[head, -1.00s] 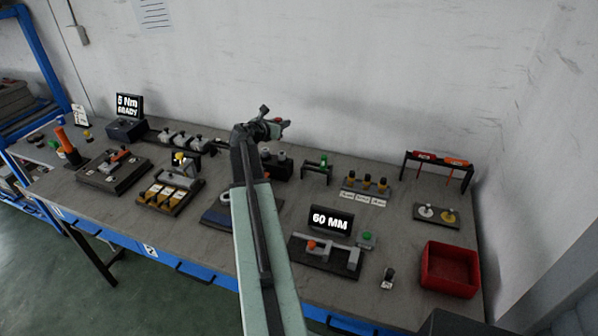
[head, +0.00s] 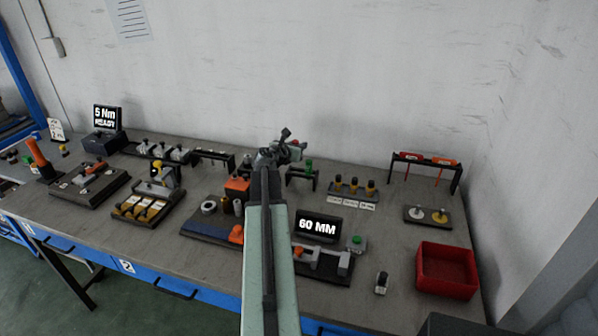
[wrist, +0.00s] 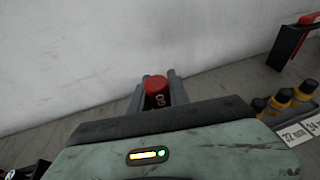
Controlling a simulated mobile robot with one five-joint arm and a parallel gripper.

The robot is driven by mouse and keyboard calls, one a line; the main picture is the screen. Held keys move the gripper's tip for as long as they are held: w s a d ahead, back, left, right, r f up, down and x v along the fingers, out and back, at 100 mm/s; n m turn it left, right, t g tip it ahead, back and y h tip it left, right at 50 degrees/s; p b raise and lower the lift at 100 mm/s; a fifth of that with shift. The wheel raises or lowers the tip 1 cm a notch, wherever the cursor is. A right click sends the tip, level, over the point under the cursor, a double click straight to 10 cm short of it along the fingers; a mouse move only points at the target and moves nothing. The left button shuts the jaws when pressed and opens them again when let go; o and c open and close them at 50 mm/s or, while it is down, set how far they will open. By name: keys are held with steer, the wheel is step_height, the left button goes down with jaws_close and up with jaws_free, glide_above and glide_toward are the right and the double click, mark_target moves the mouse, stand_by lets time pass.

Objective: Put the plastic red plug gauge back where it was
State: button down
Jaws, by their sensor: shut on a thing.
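My gripper (head: 293,148) is raised above the back part of the bench, near the wall. In the wrist view, my gripper (wrist: 157,80) is shut on a red, round-ended piece with light markings, the red plug gauge (wrist: 156,88). In the head view the red gauge (head: 296,143) is a small red spot at the jaws. Below and right of the gripper stands a small black stand (head: 313,179) with a green-topped piece (head: 308,164), partly hidden by my arm.
A "60 MM" display (head: 317,226) with a grey fixture stands in front. A black rack (head: 457,178) with red and orange pieces, and a red bin (head: 420,272), are at the right.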

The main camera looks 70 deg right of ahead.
steer(key=shift+f+b, duration=2.9)
steer(key=shift+f, duration=0.8)
steer(key=c, duration=1.5)
jaws_free()
steer(key=shift+r, duration=0.1)
steer(key=shift+r+p, duration=0.2)
steer(key=shift+p, duration=0.15)
steer(key=p+v, duration=0.1)
steer(key=v, duration=0.3)
steer(key=p+v, duration=0.1)
steer(key=v, duration=0.3)
steer(key=p+v, duration=0.2)
steer(key=v, duration=0.2)
steer(key=shift+r, duration=0.4)
